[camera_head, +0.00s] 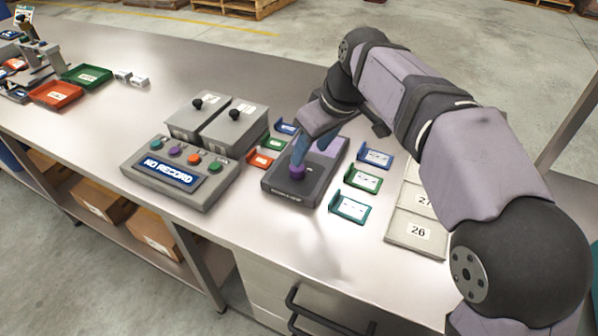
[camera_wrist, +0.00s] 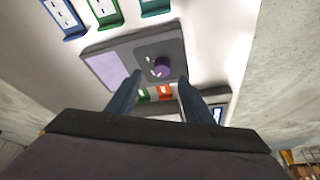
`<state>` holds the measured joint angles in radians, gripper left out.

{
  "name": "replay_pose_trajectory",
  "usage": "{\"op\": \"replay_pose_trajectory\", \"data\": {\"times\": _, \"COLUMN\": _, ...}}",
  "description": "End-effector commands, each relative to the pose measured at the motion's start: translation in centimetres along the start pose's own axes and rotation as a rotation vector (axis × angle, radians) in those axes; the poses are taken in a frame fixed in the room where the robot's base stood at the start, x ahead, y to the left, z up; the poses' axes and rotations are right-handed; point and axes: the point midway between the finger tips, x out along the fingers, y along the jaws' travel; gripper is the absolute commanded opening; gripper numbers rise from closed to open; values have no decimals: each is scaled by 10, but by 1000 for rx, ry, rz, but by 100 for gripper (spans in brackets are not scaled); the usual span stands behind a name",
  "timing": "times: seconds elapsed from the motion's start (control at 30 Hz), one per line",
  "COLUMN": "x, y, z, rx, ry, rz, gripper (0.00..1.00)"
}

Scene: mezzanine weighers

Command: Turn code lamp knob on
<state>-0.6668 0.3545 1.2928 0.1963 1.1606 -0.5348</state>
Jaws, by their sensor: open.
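The code lamp (camera_head: 290,192) is a dark grey box on the bench, with a purple panel and a round purple knob (camera_head: 297,172). In the wrist view the knob (camera_wrist: 161,68) sits on the dark plate, with small white marks beside it and the pale purple panel (camera_wrist: 112,70) to its left. My gripper (camera_head: 299,156) is over the box, its blue fingers pointing down at the knob. In the wrist view my gripper (camera_wrist: 160,80) is open, with fingers apart on either side of the knob. Whether a finger touches it, I cannot tell. My gripper hides part of the panel in the head view.
A grey console (camera_head: 180,173) reading "NO RECORD" stands left, with two grey lever boxes (camera_head: 234,127) behind it. Coloured card holders (camera_head: 363,180) flank the lamp. Numbered pale trays (camera_head: 416,236) lie right. Bare bench lies in front of the lamp.

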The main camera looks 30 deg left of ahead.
Motion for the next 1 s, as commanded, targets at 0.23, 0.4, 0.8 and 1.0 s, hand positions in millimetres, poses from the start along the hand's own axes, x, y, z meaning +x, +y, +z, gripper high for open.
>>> {"op": "replay_pose_trajectory", "data": {"times": 0.23, "x": 2, "y": -6, "z": -8, "rx": -27, "ry": 9, "rz": -7, "gripper": 47}}
{"op": "replay_pose_trajectory", "data": {"times": 0.4, "x": 13, "y": -6, "z": -7, "rx": -25, "ry": 6, "rz": -8, "gripper": 47}}
{"op": "replay_pose_trajectory", "data": {"times": 0.8, "x": 61, "y": -6, "z": -7, "rx": -25, "ry": 8, "rz": -7, "gripper": 47}}
{"op": "replay_pose_trajectory", "data": {"times": 1.0, "x": 73, "y": -6, "z": -8, "rx": -25, "ry": 9, "rz": -6, "gripper": 47}}
